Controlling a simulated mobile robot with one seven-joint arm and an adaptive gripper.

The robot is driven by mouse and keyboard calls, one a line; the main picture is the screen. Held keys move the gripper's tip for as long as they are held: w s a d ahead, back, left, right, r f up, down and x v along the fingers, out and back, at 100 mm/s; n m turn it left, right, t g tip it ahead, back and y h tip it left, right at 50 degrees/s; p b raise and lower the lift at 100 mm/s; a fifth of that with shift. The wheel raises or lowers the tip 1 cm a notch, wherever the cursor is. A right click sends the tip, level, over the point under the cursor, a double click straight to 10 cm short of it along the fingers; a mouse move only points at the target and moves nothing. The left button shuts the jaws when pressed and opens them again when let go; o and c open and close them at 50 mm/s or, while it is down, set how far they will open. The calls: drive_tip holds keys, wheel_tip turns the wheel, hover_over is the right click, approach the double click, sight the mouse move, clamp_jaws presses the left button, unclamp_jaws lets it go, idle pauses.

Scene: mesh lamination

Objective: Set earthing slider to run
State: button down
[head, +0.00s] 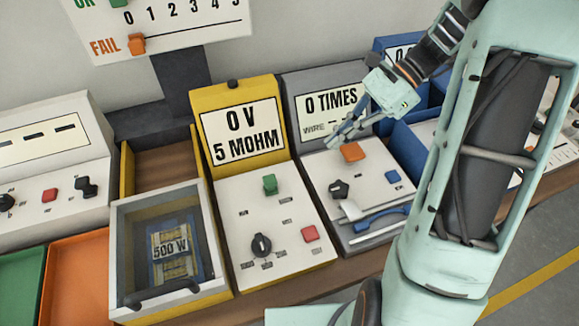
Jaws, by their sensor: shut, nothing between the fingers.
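My gripper (340,137) is shut and empty. Its fingertips point down and left over the grey machine (342,238), in front of the display that reads 0 TIMES (331,108). An orange slider knob (352,152) is on that machine's upper panel, just below and right of the fingertips. I cannot tell whether they touch it. The yellow machine (238,92) beside it has a green slider knob (270,184) on its white panel. The small labels by both sliders are too blurred to read, so I cannot tell which is the earthing slider or its setting.
The grey machine also has a black knob (339,189), a blue button (392,176) and a blue handle (381,218). The yellow one has a black dial (261,245) and red button (309,234). A lidded box (122,252) stands left. My forearm covers the right side.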

sight(270, 185)
drive_tip(key=x, duration=1)
drive_tip(key=shift+s+a+f, duration=0.1)
drive_tip(key=shift+a+f, duration=0.05)
drive_tip(key=shift+s+a+r, duration=0.1)
drive_tip(key=shift+s+a, duration=0.05)
drive_tip(key=shift+a, duration=0.45)
drive_tip(key=shift+s+a+r, duration=0.1)
drive_tip(key=shift+s+a, duration=0.05)
drive_tip(key=shift+a, duration=0.4)
drive_tip(key=shift+s+a, duration=0.15)
drive_tip(key=shift+a, duration=0.5)
drive_tip(key=a, duration=0.2)
drive_tip(key=s+a, duration=0.1)
drive_tip(key=a, duration=0.1)
drive_tip(key=s+a, duration=0.1)
drive_tip(key=a, duration=0.1)
drive_tip(key=shift+a, duration=0.15)
